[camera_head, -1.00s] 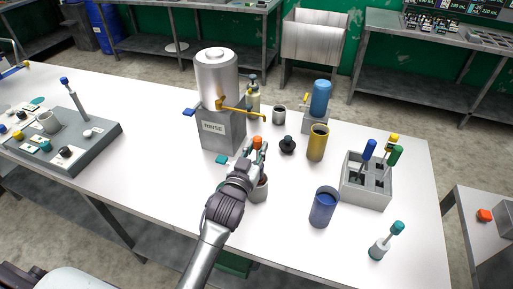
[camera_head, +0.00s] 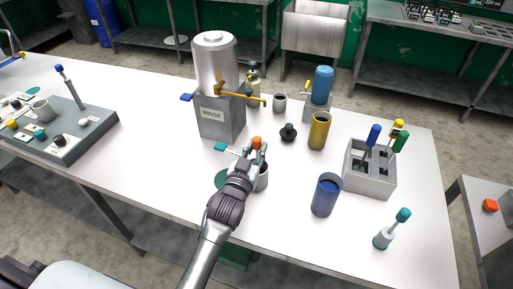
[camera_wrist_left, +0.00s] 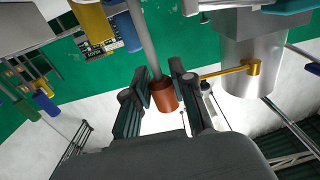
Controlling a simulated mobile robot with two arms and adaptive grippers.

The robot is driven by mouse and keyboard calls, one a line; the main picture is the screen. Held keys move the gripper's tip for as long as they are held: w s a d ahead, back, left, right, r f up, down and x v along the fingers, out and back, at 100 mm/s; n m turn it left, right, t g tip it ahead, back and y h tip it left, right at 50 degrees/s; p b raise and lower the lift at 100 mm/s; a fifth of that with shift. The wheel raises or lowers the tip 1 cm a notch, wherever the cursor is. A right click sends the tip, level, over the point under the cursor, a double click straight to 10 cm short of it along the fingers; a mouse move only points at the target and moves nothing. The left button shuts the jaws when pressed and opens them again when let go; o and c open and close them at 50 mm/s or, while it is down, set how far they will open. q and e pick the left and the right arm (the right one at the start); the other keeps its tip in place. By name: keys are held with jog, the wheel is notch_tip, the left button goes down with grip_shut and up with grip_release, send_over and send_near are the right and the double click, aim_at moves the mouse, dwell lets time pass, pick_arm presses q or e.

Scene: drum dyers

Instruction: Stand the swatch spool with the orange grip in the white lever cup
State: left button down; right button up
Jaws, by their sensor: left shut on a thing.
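My left gripper (camera_head: 258,149) is shut on the orange grip (camera_head: 256,142) of the swatch spool, above the near middle of the bench. In the left wrist view the fingers (camera_wrist_left: 162,92) pinch the orange-brown grip (camera_wrist_left: 164,98), and the spool's grey shaft (camera_wrist_left: 148,40) runs out from it. The shaft's far end is out of sight. A grey cup (camera_head: 263,178) is partly hidden behind the gripper; I cannot tell whether the shaft is in it. My right gripper is not in view.
The rinse tank (camera_head: 216,65) with its yellow tap stands behind the gripper. A black knobbed piece (camera_head: 289,132), yellow can (camera_head: 319,130), blue can (camera_head: 326,194) and grey rack (camera_head: 370,175) stand to the right. Bench between panel and tank is largely clear.

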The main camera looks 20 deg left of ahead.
pick_arm(q)
jog(key=shift+f, duration=0.3)
dwell(0.5)
jog(key=c, duration=0.9)
grip_release()
jog(key=s, duration=1.2)
jog(key=shift+a, duration=0.2)
